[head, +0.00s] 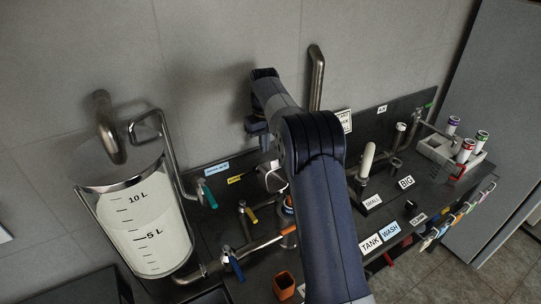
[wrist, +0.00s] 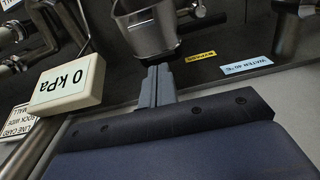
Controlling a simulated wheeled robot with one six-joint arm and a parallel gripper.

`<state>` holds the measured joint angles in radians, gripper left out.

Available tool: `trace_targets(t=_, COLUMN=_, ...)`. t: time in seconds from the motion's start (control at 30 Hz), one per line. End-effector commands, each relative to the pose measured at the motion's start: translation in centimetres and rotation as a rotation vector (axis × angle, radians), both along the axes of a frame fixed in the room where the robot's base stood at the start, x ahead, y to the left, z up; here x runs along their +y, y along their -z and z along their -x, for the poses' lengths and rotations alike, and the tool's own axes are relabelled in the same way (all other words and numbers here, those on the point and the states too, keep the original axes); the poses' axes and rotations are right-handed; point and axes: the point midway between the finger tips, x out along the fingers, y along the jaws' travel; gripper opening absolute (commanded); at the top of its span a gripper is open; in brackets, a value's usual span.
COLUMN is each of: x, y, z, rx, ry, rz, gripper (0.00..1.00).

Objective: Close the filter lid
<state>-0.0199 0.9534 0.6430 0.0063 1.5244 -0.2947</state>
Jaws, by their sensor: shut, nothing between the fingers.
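In the wrist view, my gripper (wrist: 157,72) is shut and empty, its fingers pointing at a metal cup-shaped vessel (wrist: 148,30). The vessel looks like the filter housing, and its upper part is cut off by the frame edge. In the head view, the same metal body (head: 270,178) shows partly beside my arm, which covers much of it. I cannot make out the lid clearly or tell its angle. The fingertips are close to the vessel's near end; I cannot tell whether they touch. In the head view, my fingertips are not clearly visible.
A white 0 kPa display (wrist: 65,82) is close beside my gripper at left. A bypass label (wrist: 201,56) and water label (wrist: 246,65) are at right. A graduated milk jar (head: 145,225) stands left, and a tube rack (head: 440,152) stands right. Pipes and coloured valve handles crowd the panel.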

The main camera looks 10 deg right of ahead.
Motion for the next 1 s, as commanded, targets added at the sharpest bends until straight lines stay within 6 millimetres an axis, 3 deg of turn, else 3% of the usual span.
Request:
trace_targets(t=0.17, x=0.0, y=3.8, z=0.1, rx=0.005, ry=0.0, rz=0.0, gripper=0.0)
trace_targets(t=0.23, x=-0.3, y=2.9, z=0.9, rx=-0.002, ry=0.001, rz=0.0, gripper=0.0)
trace_targets(t=0.53, x=-1.0, y=2.3, z=3.1, rx=0.0, ry=0.001, rz=0.0, gripper=0.0)
trace_targets(t=1.0, x=-1.2, y=2.2, z=3.6, rx=-0.001, ry=0.0, rz=0.0, gripper=0.0)
